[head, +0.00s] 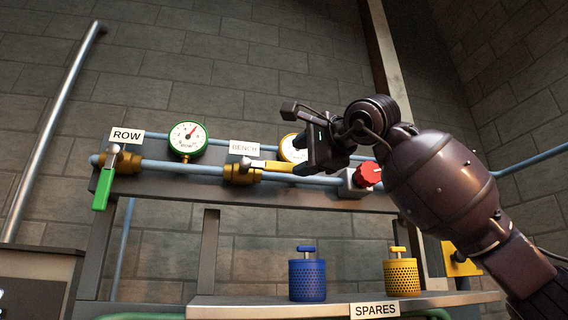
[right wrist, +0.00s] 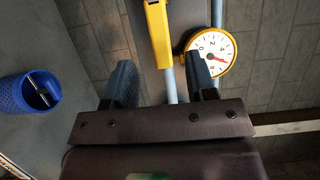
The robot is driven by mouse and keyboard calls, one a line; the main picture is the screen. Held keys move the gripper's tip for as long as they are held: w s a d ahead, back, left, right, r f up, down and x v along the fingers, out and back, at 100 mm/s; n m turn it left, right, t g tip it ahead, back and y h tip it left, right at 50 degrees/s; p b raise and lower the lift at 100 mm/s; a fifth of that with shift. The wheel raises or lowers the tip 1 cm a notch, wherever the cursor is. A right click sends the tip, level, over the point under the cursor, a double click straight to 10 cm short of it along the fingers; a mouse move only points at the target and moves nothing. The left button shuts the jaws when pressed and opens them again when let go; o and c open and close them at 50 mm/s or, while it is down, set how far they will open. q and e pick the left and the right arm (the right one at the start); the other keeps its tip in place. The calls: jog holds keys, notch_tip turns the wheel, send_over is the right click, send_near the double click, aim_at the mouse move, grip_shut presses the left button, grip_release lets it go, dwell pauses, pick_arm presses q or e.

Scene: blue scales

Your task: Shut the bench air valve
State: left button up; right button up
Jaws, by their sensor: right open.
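The bench air valve (head: 240,174) sits on the blue pipe under the BENCH label (head: 244,148). Its yellow lever (head: 278,166) points right, in line with the pipe. My right gripper (head: 303,156) is at the lever's free end in the head view. In the right wrist view my right gripper (right wrist: 160,80) is open, with the yellow lever (right wrist: 158,35) ahead, in line with the gap between its fingers. The blue pipe (right wrist: 171,84) shows behind the gap. I cannot tell whether the fingers touch the lever. My left gripper is out of view.
The ROW valve's green lever (head: 103,189) hangs down at the left. A green gauge (head: 188,138), a yellow gauge (right wrist: 218,50) and a red knob (head: 367,174) are along the pipework. Blue (head: 307,280) and yellow (head: 401,277) perforated canisters stand on the SPARES shelf below.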

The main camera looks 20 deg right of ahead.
aim_at(284, 166)
jog(key=p+x, duration=0.1)
jog(key=x, duration=0.5)
jog(key=shift+w+a, duration=0.1)
jog(key=shift+w, duration=0.05)
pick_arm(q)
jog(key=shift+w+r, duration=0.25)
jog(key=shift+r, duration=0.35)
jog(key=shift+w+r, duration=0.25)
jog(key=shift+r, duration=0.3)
pick_arm(e)
jog(key=shift+c, duration=0.3)
jog(key=c, duration=0.7)
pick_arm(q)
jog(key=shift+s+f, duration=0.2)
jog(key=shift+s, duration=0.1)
pick_arm(e)
grip_shut()
